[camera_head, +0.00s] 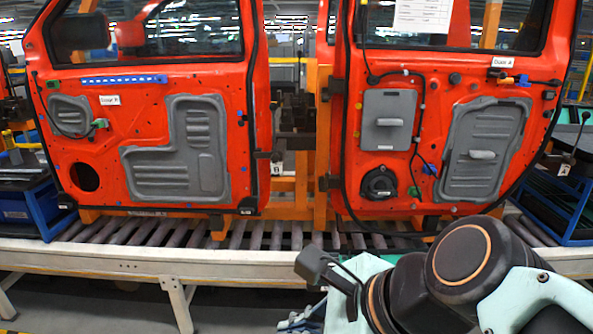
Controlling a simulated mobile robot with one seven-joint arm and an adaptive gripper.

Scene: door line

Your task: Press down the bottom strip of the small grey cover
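Two red-orange car doors stand upright side by side. The left door (142,101) has a small grey cover (68,112) at its upper left, with a dark cable and a green clip beside it, and a larger L-shaped grey cover (165,177). The right door (437,70) has a small, nearly square grey cover (389,105) with a light handle-like piece, and a tall grey cover (490,135). I cannot tell which small one the task means. My arm is at the bottom right, apart from the doors. A dark end piece shows there; my gripper's fingers are not clearly visible.
A roller conveyor (150,262) with a pale side rail runs below the doors. Blue racks stand at the left (42,207) and right (560,210). Black cables hang on the right door, near its square cover. The space before the left door looks clear.

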